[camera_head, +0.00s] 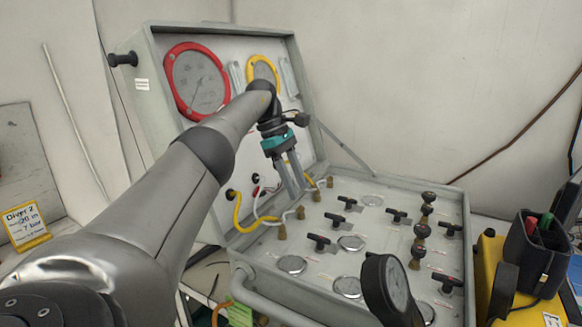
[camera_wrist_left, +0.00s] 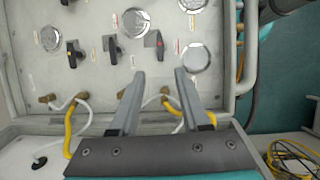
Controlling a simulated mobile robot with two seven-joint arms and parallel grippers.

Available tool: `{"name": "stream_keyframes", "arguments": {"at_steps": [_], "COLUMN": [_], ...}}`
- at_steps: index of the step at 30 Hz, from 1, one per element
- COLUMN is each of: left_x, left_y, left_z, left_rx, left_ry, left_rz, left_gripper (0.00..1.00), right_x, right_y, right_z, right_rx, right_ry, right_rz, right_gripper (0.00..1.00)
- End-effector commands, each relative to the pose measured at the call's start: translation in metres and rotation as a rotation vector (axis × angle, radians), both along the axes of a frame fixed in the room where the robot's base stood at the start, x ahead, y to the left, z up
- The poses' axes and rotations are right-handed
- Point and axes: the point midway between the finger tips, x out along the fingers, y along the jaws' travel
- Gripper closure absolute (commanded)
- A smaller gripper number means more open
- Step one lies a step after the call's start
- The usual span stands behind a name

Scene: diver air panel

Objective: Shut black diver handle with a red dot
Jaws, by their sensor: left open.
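Black handles stand on the flat panel (camera_head: 385,190) of the open case. The nearest of their row (camera_head: 318,240) shows in the left wrist view as a dark handle (camera_wrist_left: 155,42) with a small reddish mark, though too blurred to be sure it is the red dot. A middle handle (camera_wrist_left: 112,47) and a left handle (camera_wrist_left: 73,53) stand beside it. My left gripper (camera_head: 292,196) is open and empty, pointing down over the hose edge of the panel. In the left wrist view its fingertips (camera_wrist_left: 158,73) are apart, just short of the marked handle. My right gripper is not in view.
White and yellow hoses (camera_head: 240,215) run along the hinge edge beneath the gripper. Round gauges (camera_head: 291,264) sit close to the handles. A column of dark knobs (camera_head: 421,231) and a raised black gauge (camera_head: 395,288) stand on the right. A rail (camera_head: 275,305) edges the front.

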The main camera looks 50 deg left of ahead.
Motion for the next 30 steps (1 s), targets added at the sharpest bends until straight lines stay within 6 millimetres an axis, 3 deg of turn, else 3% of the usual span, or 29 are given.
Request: {"name": "stream_keyframes", "arguments": {"at_steps": [1, 9, 30], "left_x": [-0.001, -0.004, -0.005], "left_y": [0.003, 0.009, 0.010], "left_z": [0.011, 0.026, 0.027], "left_rx": [-0.002, 0.000, 0.001], "left_ry": [-0.002, -0.001, 0.000], "left_rz": [0.002, -0.001, -0.001], "left_gripper": [0.54, 0.54, 0.54], "right_x": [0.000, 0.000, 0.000], "right_y": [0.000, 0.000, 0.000], "right_z": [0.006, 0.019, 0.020], "right_rx": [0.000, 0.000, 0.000], "right_ry": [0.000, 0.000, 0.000], "right_rz": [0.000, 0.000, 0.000], "right_gripper": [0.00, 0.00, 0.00]}}
